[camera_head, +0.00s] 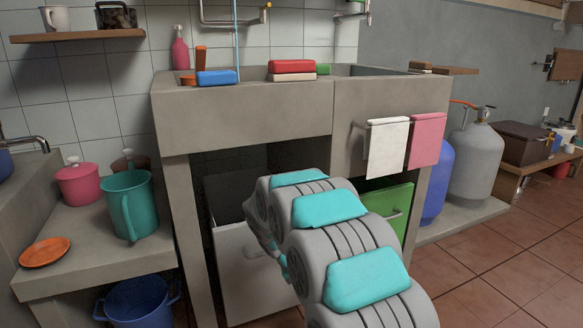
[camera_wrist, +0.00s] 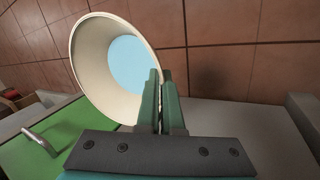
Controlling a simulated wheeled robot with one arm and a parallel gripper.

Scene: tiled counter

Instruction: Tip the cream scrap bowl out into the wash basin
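The cream scrap bowl (camera_wrist: 82,62) fills the upper left of the wrist view, its wide mouth facing the camera and a pale blue area inside. I see no separate scraps in it. My gripper (camera_wrist: 163,85) has two green fingers close together at the bowl's right rim, and they appear shut on its wall. In the head view my arm reaches forward in front of the counter; the gripper and bowl are hidden behind it. The concrete wash basin (camera_head: 245,118) stands at the back, with its inside barely visible from this height.
A blue sponge (camera_head: 217,77), a red block (camera_head: 291,67) and a pink bottle (camera_head: 180,48) stand along the basin's top. White and pink towels (camera_head: 388,148) hang on its front. A teal jug (camera_head: 128,205) stands on the left shelf. An open green door (camera_head: 388,205) is below.

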